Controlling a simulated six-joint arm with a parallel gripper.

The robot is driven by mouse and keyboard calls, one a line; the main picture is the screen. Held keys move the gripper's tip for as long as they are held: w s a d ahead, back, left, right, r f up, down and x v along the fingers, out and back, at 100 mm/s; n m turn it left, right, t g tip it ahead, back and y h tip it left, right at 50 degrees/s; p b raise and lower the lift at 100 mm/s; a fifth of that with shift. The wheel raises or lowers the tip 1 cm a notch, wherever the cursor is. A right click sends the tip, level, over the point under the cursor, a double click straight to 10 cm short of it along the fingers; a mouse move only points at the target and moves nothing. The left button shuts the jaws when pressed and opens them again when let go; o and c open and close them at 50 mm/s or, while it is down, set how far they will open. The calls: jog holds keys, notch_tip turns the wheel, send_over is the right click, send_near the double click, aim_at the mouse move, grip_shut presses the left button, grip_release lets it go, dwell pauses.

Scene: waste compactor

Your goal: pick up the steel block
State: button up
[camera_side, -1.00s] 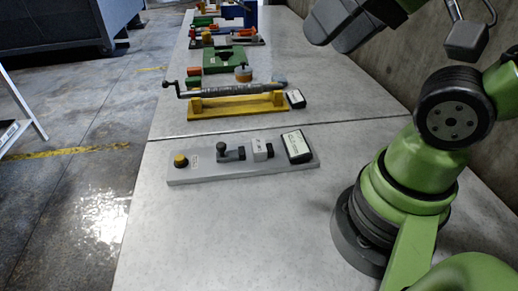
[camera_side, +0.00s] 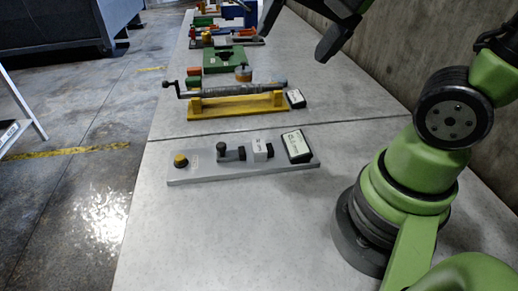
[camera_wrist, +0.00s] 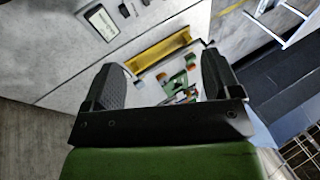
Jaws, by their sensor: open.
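A small pale block (camera_side: 259,150), which looks like the steel block, sits on a flat grey base plate (camera_side: 215,174) on the table. It stands between a dark clamp-like part (camera_side: 231,153) on its left and a display box (camera_side: 297,146) on its right. My gripper (camera_side: 292,46) is open and empty, high above the table and well beyond the block. In the wrist view my two fingers (camera_wrist: 160,62) stand apart, with nothing between them. The display (camera_wrist: 104,20) is at that view's top left; I cannot clearly tell the block there.
A yellow stand (camera_side: 236,105) with a grey roller and crank lies behind the plate. A green fixture (camera_side: 222,60) and several coloured parts are farther back. A yellow button (camera_side: 181,160) is on the plate's left end. The table in front of the plate is clear.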

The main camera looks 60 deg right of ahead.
jog(key=w+d+f+m+g+h, duration=0.1)
jog(key=w+d+f+m+g, duration=0.2)
jog(key=w+f+m, duration=0.6)
jog(key=m+g, duration=0.2)
jog(key=m, duration=0.5)
send_over(258, 145)
notch_tip(258, 145, down, 8)
jog(key=shift+m, duration=0.3)
jog(key=f, duration=0.4)
jog(key=shift+w+d+f, duration=0.15)
jog(key=shift+w+f, duration=0.05)
jog(key=shift+f, duration=0.1)
jog(key=shift+s+a+f, duration=0.1)
jog(key=shift+s+f, duration=0.05)
jog(key=shift+f, duration=1.35)
jog(key=shift+s+a+f, duration=0.1)
jog(key=shift+f, duration=1.35)
jog(key=c, duration=1.2)
jog(key=shift+r, duration=0.15)
